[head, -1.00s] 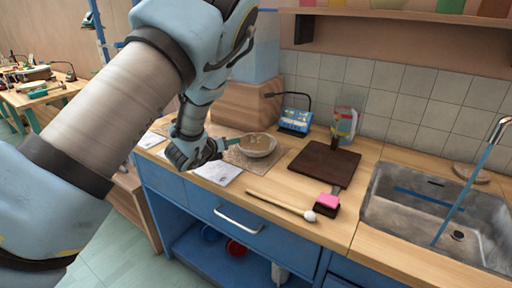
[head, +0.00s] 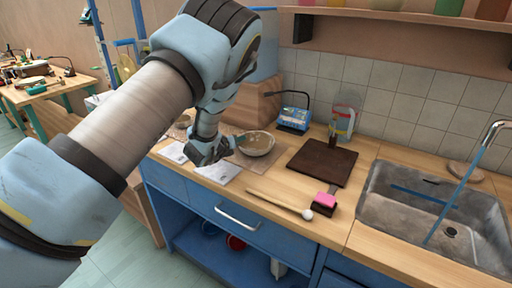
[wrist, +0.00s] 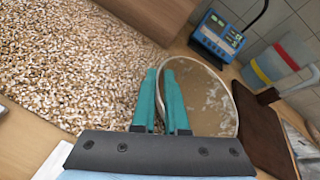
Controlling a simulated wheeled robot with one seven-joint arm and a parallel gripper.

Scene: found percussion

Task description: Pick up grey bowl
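The grey bowl (head: 258,145) is on the counter, in front of the wooden box. In the wrist view its round inside (wrist: 208,98) shows to the right of my fingers. My gripper (head: 238,141) is at the bowl's left side in the head view. In the wrist view my gripper's teal fingers (wrist: 161,72) are close together, one on each side of the bowl's near-left rim. They look shut on that rim. The fingers hide part of the bowl's edge. I cannot make out any lift off the counter.
A speckled mat (wrist: 70,60) lies beside the bowl. A dark board (head: 322,163), a mallet (head: 280,203) and a pink-topped brush (head: 325,201) lie to the right. A blue device (head: 294,119) stands behind. The sink (head: 435,205) is far right. White papers (head: 218,172) lie in front.

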